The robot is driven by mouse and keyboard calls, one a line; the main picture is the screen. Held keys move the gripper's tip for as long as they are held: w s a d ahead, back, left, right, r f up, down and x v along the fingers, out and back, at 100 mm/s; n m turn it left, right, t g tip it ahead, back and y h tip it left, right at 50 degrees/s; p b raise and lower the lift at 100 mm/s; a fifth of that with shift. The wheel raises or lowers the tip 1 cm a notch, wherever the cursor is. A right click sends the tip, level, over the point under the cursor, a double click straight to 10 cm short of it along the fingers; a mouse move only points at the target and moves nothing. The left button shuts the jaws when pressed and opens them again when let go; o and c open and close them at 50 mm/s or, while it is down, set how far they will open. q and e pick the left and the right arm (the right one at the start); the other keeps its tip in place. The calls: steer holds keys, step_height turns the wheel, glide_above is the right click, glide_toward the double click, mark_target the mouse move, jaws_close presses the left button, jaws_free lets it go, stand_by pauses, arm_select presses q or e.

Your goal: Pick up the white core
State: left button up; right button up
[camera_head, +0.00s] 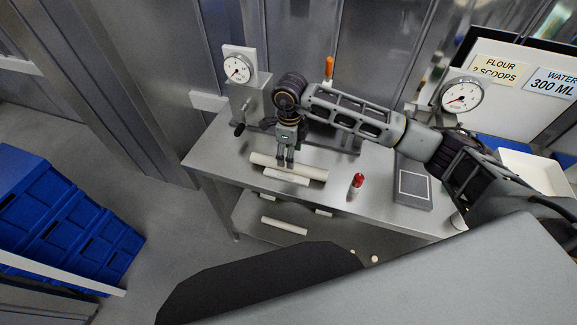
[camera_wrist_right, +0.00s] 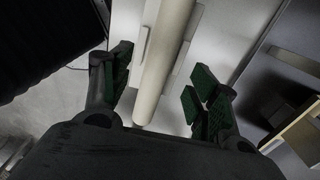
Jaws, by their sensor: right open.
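A long off-white cylinder, which looks like the white core (camera_head: 309,171), lies at the left part of the steel table in the head view. A shorter white piece (camera_head: 283,177) shows along its near side. My right gripper (camera_head: 286,161) points down over the middle of the cylinder and hides part of it. In the right wrist view the cylinder (camera_wrist_right: 163,60) runs between the spread fingers of the open gripper (camera_wrist_right: 160,90), with a gap on each side. A white piece shows partly hidden behind it. My left gripper is not in view.
A dial gauge (camera_head: 238,69) on a stand with a crank is behind left. A red-capped bottle (camera_head: 357,184) and a grey scale-like plate (camera_head: 413,186) stand to the right. Another white roller (camera_head: 284,225) lies on the lower shelf. Blue crates (camera_head: 60,220) are at left.

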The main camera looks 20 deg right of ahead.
steer(key=shift+f, duration=0.15)
steer(key=shift+f+p, duration=0.35)
steer(key=shift+f, duration=0.25)
steer(key=shift+w+a+f+p, duration=0.15)
steer(key=shift+f+p, duration=0.25)
steer(key=shift+f, duration=1.45)
steer(key=c, duration=1.2)
steer(key=shift+r, duration=0.1)
steer(key=shift+r+b, duration=0.85)
steer(key=shift+r, duration=4.1)
